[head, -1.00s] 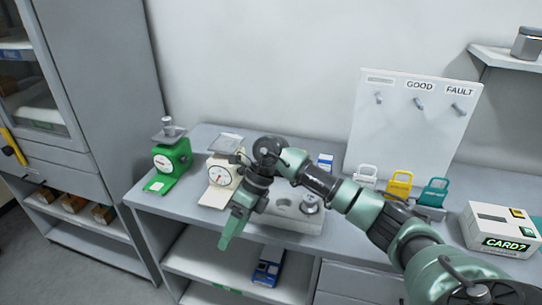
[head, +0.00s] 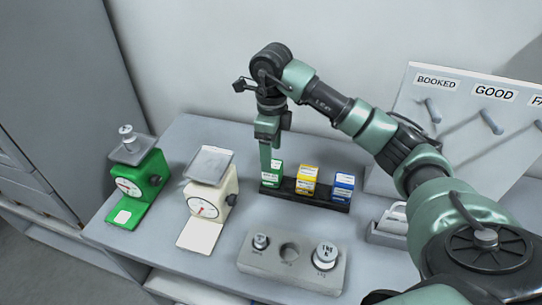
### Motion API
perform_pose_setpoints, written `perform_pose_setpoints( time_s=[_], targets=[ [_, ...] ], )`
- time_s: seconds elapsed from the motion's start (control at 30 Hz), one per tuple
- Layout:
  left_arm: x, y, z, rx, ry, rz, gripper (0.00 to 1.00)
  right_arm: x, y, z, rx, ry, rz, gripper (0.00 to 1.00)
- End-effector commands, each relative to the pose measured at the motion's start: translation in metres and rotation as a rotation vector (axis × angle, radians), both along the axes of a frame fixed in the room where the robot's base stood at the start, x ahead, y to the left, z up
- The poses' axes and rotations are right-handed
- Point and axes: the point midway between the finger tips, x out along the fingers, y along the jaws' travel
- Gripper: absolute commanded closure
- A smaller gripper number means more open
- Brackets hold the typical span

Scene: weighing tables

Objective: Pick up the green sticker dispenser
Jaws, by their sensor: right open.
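The green sticker dispenser (head: 273,175) stands at the left end of a dark rack (head: 288,190) on the table. A yellow dispenser (head: 305,180) and a blue dispenser (head: 342,188) stand to its right in the same rack. My right gripper (head: 267,160) points down at the green dispenser, with its fingers open. A finger overlaps the dispenser's upper left in the picture. I cannot tell whether it touches. My left gripper is out of view.
A green scale (head: 135,185) with a weight on it and a cream scale (head: 207,200) stand at the left. A grey weight block (head: 292,262) lies in front of the rack. A board with pegs (head: 455,115) stands at the right.

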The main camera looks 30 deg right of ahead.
Motion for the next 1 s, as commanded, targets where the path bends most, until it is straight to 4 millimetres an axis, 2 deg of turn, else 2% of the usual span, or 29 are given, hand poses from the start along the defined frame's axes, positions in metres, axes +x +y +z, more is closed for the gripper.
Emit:
perform_pose_setpoints(
  time_s=[0.17, 0.4, 0.5, 0.7, 0.83, 0.93, 0.97, 1.0],
  targets=[
    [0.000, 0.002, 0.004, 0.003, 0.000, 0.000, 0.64, -0.001, 0.000, -0.008, -0.004, 0.002, 0.001, 0.29],
    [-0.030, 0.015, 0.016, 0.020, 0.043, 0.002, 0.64, -0.002, -0.001, -0.034, -0.003, 0.003, 0.001, 0.29],
    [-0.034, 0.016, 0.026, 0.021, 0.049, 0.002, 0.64, -0.003, -0.002, -0.049, -0.002, 0.006, 0.001, 0.29],
    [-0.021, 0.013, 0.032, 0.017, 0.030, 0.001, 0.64, -0.002, -0.003, -0.074, -0.003, 0.001, 0.001, 0.29],
    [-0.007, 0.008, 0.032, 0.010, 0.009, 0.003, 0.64, -0.001, -0.003, -0.078, -0.004, -0.002, 0.002, 0.29],
    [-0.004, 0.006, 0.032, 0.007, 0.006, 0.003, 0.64, -0.001, -0.003, -0.078, -0.004, -0.002, 0.002, 0.29],
    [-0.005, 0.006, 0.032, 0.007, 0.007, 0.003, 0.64, -0.001, -0.003, -0.078, -0.004, -0.002, 0.002, 0.32],
    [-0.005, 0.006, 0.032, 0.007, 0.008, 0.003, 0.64, -0.001, -0.003, -0.077, -0.004, -0.002, 0.001, 0.43]
  ],
)
